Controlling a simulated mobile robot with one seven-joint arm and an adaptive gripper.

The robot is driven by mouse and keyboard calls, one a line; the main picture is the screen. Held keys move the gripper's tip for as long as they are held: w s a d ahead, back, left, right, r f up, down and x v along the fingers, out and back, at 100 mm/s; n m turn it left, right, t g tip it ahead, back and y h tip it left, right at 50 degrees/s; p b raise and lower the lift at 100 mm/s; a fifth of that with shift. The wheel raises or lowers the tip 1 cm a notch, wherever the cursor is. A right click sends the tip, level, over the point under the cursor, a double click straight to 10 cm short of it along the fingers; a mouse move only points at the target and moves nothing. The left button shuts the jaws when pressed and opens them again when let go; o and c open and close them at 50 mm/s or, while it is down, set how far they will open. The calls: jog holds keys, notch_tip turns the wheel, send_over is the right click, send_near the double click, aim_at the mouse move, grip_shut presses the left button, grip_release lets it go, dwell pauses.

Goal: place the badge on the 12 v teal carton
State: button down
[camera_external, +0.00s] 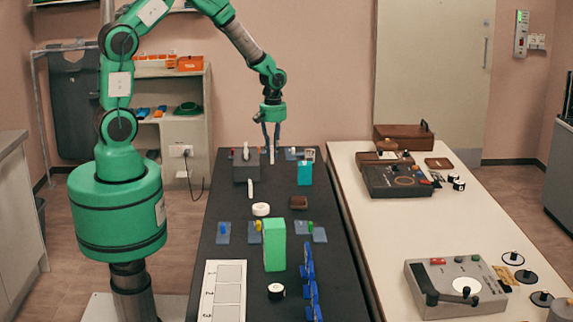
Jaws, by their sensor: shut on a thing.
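My gripper (271,147) is above the far end of the dark table, pointing down. It is shut on a small pale upright piece (272,157), which may be the badge; it is too small here to tell. A teal carton (305,174) stands upright on the dark table, to the right of my gripper and nearer the camera. The held piece is apart from the carton. Any 12 V marking on the carton cannot be read.
A taller green box (274,250) stands nearer the camera on the dark table (335,262). A grey block (245,166) is left of my gripper. A white roll (261,209), a brown block (299,202) and blue pieces (310,285) lie nearer. A white table (430,225) stands at right.

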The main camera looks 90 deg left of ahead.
jog(key=shift+s+a+r, duration=0.4)
jog(key=shift+a+r, duration=0.15)
jog(key=shift+a, duration=0.2)
jog(key=b, duration=0.1)
send_over(306, 163)
jog(key=shift+d+f, duration=0.2)
jog(key=shift+f, duration=0.55)
jog(key=shift+f, duration=0.1)
jog(key=shift+f+b, duration=0.45)
jog(key=shift+f, duration=1.2)
jog(key=shift+f, duration=0.2)
